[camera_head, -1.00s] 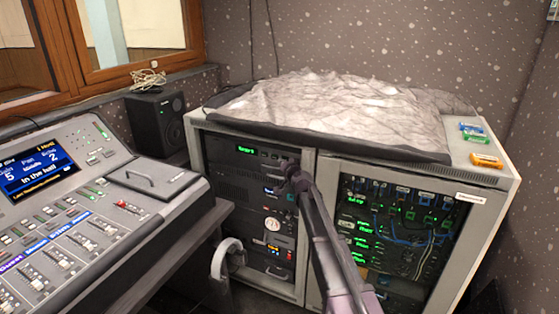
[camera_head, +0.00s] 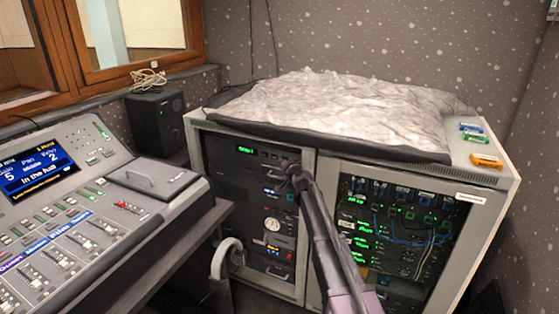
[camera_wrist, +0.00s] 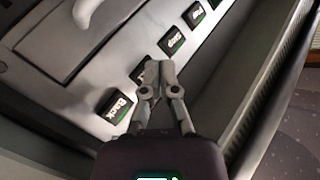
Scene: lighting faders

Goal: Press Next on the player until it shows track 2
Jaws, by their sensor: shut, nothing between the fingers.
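The player (camera_head: 222,153) is the top unit in the left half of the rack cabinet. Its green display (camera_head: 247,150) is lit, but the text is too small to read. My gripper (camera_head: 287,171) is in front of the player's right end, beside its row of small buttons. In the wrist view my gripper (camera_wrist: 153,68) is shut and empty. Its tips lie over a black button (camera_wrist: 141,73) between the Back button (camera_wrist: 118,106) and the Stop button (camera_wrist: 172,40). The tips mostly hide that button and its label. I cannot tell whether they touch it.
Another black button (camera_wrist: 194,13) lies beyond Stop. Other rack units (camera_head: 272,222) are below the player, and a glass-fronted bay (camera_head: 400,215) is to its right. A mixing desk (camera_head: 150,205) stands at the left. Headphones (camera_head: 222,255) hang low at the cabinet's front.

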